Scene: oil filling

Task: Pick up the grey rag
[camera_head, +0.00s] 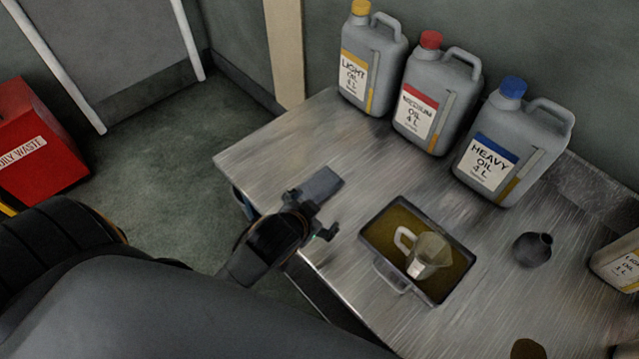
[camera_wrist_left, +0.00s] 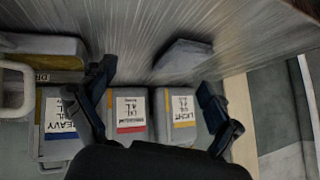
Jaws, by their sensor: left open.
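The grey rag (camera_head: 321,184) lies flat on the metal bench near its left front edge. It also shows in the left wrist view (camera_wrist_left: 184,54) as a small grey patch beyond the fingers. My left gripper (camera_head: 313,213) is open and empty, close to the rag on its near side. In the left wrist view its two fingers (camera_wrist_left: 156,90) are spread wide, with nothing between them. Its height above the bench is hard to judge. My right gripper is not in view.
A tray (camera_head: 371,237) holding a clear jug (camera_head: 430,254) stands right of the gripper. Light (camera_head: 371,62), medium (camera_head: 437,97) and heavy (camera_head: 513,145) oil cans line the wall side. A dark pot (camera_head: 532,250) stands at right. A red bin (camera_head: 38,150) is left.

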